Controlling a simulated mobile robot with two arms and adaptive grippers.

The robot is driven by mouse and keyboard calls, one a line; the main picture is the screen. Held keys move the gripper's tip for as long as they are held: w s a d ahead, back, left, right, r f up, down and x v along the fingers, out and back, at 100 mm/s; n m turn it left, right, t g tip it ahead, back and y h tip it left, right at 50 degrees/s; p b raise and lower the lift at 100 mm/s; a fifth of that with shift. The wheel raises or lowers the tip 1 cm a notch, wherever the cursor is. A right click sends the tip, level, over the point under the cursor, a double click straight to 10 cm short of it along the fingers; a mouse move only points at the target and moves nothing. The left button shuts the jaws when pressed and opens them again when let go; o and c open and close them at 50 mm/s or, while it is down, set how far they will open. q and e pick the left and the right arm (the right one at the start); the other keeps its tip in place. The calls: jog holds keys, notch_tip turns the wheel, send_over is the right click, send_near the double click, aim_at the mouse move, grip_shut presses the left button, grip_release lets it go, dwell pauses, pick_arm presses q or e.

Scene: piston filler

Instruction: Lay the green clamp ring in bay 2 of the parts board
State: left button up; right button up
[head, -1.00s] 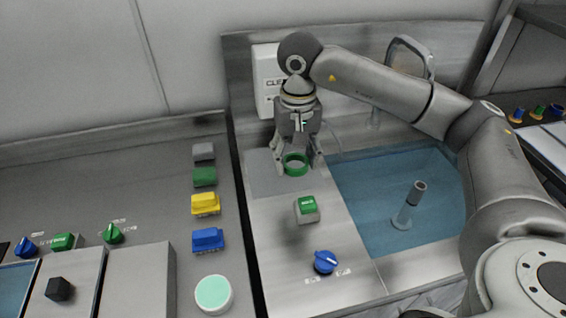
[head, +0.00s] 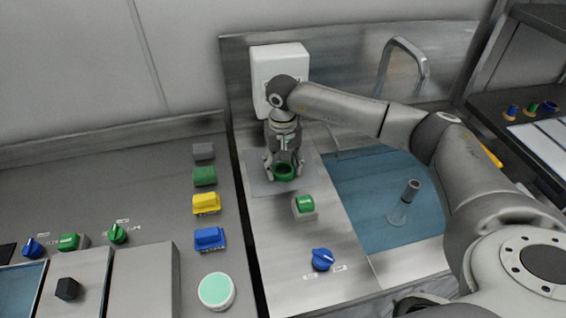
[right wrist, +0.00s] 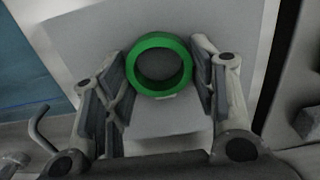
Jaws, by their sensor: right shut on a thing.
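The green clamp ring (head: 284,178) is at my right gripper (head: 284,170), over a grey square plate (head: 257,181) at the back of the steel counter. In the right wrist view the ring (right wrist: 159,41) lies flat-on to the camera, between the two fingers of the right gripper (right wrist: 160,72), which is shut on it. The gripper points down. I cannot tell whether the ring touches the plate. My left gripper is not in view. I cannot make out a numbered bay 2 or identify the parts board with certainty.
A green button (head: 304,205) and blue knob (head: 322,260) stand in front. A blue basin (head: 375,190) with an upright post (head: 404,203) and tap (head: 402,50) is right. A dark shelf (head: 490,113) at far right holds small coloured parts and a pale panel (head: 540,137).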

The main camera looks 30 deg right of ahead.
jog(key=shift+f, duration=0.1)
jog(key=o, duration=0.6)
jog(key=shift+f, duration=0.1)
jog(key=o, duration=0.5)
jog(key=shift+c, duration=0.2)
